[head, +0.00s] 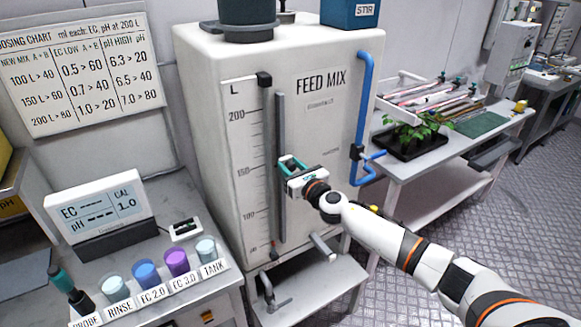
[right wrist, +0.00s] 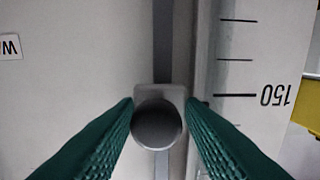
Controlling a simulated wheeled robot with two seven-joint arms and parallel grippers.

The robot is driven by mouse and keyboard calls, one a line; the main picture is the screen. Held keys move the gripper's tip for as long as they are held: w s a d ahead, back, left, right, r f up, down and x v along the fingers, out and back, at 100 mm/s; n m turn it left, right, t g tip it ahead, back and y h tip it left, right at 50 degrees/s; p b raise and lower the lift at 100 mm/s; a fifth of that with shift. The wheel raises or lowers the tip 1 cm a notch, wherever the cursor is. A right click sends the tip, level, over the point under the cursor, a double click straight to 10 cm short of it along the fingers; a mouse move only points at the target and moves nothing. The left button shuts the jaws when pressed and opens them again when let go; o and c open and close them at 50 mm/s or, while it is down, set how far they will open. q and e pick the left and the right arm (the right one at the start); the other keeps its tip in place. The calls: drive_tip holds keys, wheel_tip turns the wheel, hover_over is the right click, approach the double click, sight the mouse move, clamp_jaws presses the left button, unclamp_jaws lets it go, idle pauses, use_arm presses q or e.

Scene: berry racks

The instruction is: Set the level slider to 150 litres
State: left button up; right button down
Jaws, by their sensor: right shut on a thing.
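The level slider's round grey knob (right wrist: 157,125) sits on a small grey plate on a vertical grey rail (head: 280,120) on the front of the white FEED MIX tank (head: 222,130). My right gripper (head: 290,165) is shut on the knob, a green finger on each side. In the head view the gripper hides the knob, near the 150 mark of the scale (head: 254,140). The right wrist view is upside down. There the 150 line (right wrist: 235,95) is level with the upper part of the plate, and the knob's middle appears slightly lower in the picture. My left gripper is not in view.
A blue pipe (head: 366,100) runs down the tank's right side. A bench with labelled cups (head: 146,274) and an EC/pH meter (head: 100,212) stands at left. A dosing chart (head: 82,70) hangs behind it. A table (head: 440,150) with a plant tray stands at right.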

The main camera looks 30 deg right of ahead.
drive_tip(key=shift+d, duration=0.25)
drive_tip(key=c, duration=1.2)
unclamp_jaws()
drive_tip(key=shift+c, duration=0.2)
drive_tip(key=shift+f, duration=0.1)
drive_tip(key=s+b, duration=0.2)
drive_tip(key=s, duration=1)
drive_tip(key=shift+d, duration=0.45)
